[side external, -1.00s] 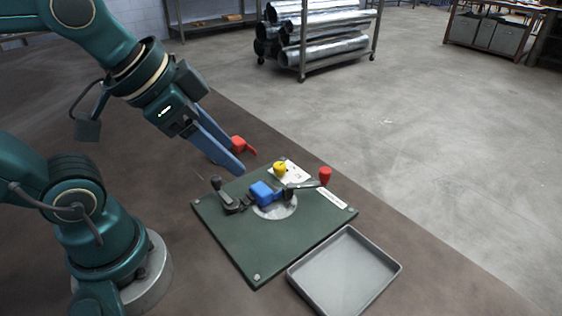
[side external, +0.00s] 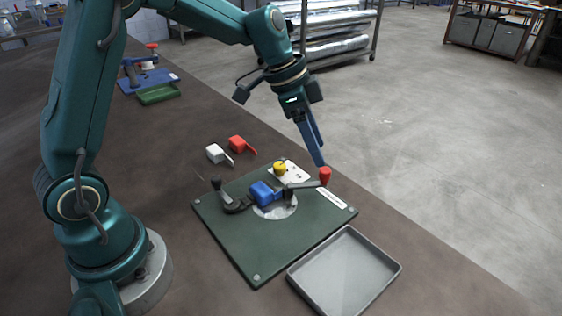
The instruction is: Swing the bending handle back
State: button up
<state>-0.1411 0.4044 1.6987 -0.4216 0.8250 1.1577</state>
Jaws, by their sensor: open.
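The bending handle is a dark lever (side external: 303,185) with a red knob (side external: 325,176) at its right end. It reaches right from the blue block (side external: 262,192) at the middle of the green base plate (side external: 268,240). My gripper (side external: 320,163) points down with its blue fingers just above and behind the red knob. The jaws are open, though the fingers overlap in this view. I cannot tell whether a finger touches the knob. A second lever with a black knob (side external: 216,183) stands at the plate's left.
A yellow knob (side external: 280,168) sits on a white plate behind the blue block. Red (side external: 238,143) and white (side external: 215,153) handled pieces lie behind the base plate. An empty grey tray (side external: 345,272) lies at the front right. A blue fixture (side external: 148,80) stands far left.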

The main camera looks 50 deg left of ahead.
aim_at(325, 170)
jog(key=shift+x, duration=2.6)
jog(key=shift+s+a, duration=0.1)
grip_shut()
